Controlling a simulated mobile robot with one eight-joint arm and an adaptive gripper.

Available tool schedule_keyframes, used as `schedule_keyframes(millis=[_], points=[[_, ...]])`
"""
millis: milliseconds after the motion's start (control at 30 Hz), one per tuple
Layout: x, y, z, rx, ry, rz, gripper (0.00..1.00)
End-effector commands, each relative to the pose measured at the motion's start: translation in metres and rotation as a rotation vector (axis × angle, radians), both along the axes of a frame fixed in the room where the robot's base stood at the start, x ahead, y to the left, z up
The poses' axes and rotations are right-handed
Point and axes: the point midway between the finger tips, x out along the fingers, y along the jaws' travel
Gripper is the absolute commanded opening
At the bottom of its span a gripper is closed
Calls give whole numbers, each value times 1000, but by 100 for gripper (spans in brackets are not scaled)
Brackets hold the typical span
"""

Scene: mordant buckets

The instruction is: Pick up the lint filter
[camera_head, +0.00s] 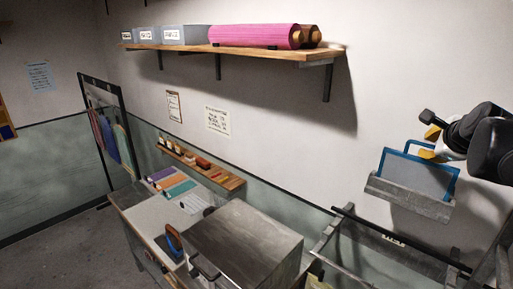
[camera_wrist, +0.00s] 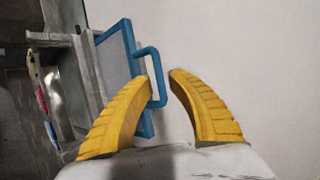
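The lint filter (camera_head: 419,172) is a flat grey panel with a blue frame and a blue loop handle. It stands in a grey wall-mounted holder (camera_head: 407,198) at the right. My gripper (camera_head: 433,143) is at the filter's upper right edge. In the wrist view the filter (camera_wrist: 117,65) shows left of centre, with its handle between the tips of my two yellow fingers (camera_wrist: 161,77). The fingers are apart. The left fingertip is close to the handle, and I cannot tell whether it touches. A gap shows between the handle and the right fingertip.
A wooden shelf (camera_head: 190,47) with boxes and a pink roll (camera_head: 255,36) is high on the wall. Below the holder is a dark metal frame (camera_head: 385,237). A grey metal box (camera_head: 245,245) and a worktable (camera_head: 150,215) stand lower left. The wall beside the filter is bare.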

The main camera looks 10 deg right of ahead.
Motion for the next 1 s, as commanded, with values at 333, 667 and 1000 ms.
schedule_keyframes(millis=[333, 667, 1000], points=[[11, -5, -8, 0, 0, 0, 21], [11, -5, -8, 1, 1, 0, 0], [11, -5, -5, 1, 1, 0, 0]])
